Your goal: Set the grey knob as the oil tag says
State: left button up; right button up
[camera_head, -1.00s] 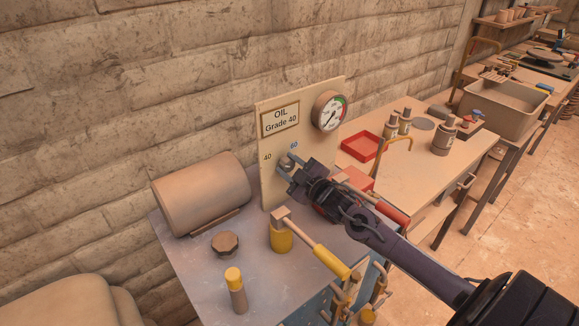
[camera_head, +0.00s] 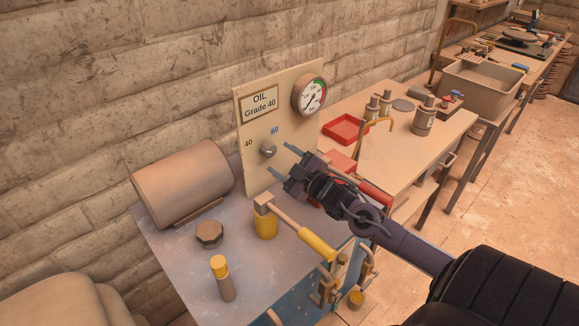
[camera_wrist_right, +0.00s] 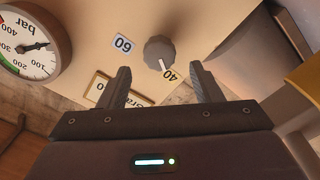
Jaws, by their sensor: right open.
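The grey knob (camera_head: 268,150) sits on the upright cream panel (camera_head: 283,120), between the labels 40 (camera_head: 248,143) and 60 (camera_head: 275,131). The oil tag (camera_head: 258,105) above it reads "OIL Grade 40". In the right wrist view the knob (camera_wrist_right: 160,51) has a white mark that points at the 40 label (camera_wrist_right: 170,74). My right gripper (camera_head: 282,160) is open and empty, just off the panel and apart from the knob. In the wrist view its two fingers show below and to either side of the knob. My left gripper is not in view.
A pressure gauge (camera_head: 309,96) is on the panel's upper right. A motor drum (camera_head: 182,183) lies at left. A bench with a red tray (camera_head: 345,129) is behind.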

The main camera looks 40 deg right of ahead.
jog(key=shift+s+d, duration=0.1)
jog(key=shift+s, duration=1.15)
